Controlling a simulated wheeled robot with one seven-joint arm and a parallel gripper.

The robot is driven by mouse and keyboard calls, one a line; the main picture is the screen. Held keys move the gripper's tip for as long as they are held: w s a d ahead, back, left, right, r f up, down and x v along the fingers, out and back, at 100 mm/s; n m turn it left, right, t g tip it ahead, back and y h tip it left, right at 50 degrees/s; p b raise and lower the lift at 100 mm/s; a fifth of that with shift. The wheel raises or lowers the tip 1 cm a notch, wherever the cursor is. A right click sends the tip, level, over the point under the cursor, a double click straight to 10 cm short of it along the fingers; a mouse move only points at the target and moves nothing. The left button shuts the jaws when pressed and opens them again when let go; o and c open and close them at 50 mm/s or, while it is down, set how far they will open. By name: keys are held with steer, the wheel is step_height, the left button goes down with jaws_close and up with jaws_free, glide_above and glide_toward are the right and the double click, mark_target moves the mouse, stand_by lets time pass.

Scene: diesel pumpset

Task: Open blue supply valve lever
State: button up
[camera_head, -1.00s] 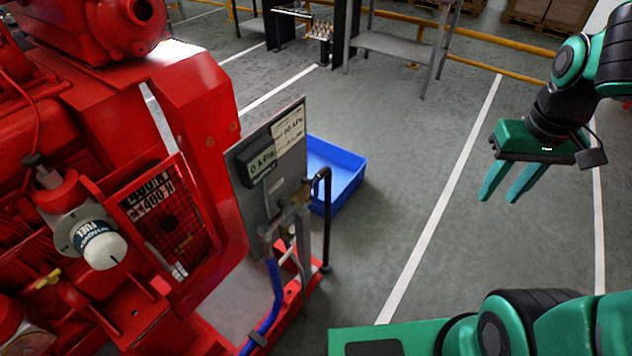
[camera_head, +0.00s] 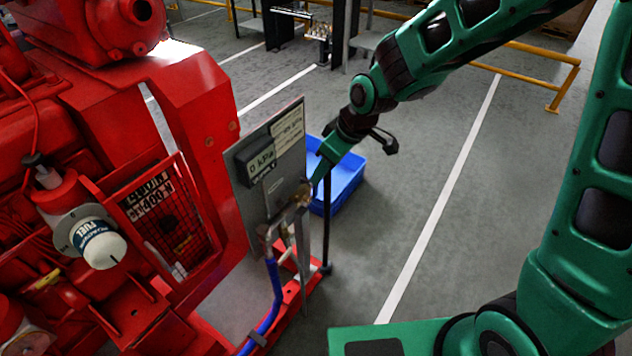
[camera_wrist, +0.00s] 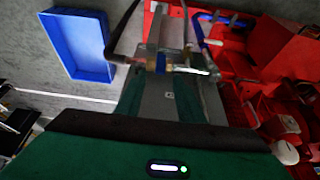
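The valve pipework (camera_head: 303,193) stands at the edge of the grey gauge panel (camera_head: 290,150), above a blue hose (camera_head: 275,285). I cannot clearly pick out a separate blue lever in the head view. My gripper (camera_head: 315,180) reaches in from the right, its fingertips at the valve pipework and partly hiding it. In the wrist view my gripper (camera_wrist: 160,92) has two green fingers apart, with grey surface showing between them. Valve parts (camera_wrist: 165,63) lie just beyond the fingertips. I cannot tell whether the fingers touch them.
A red diesel engine (camera_head: 170,80) fills the left. A blue bin (camera_head: 348,180) sits on the floor behind the panel; it also shows in the wrist view (camera_wrist: 78,45). A dark bent pipe (camera_head: 327,235) stands beside the valve.

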steer(key=shift+x, duration=3.45)
jaws_close()
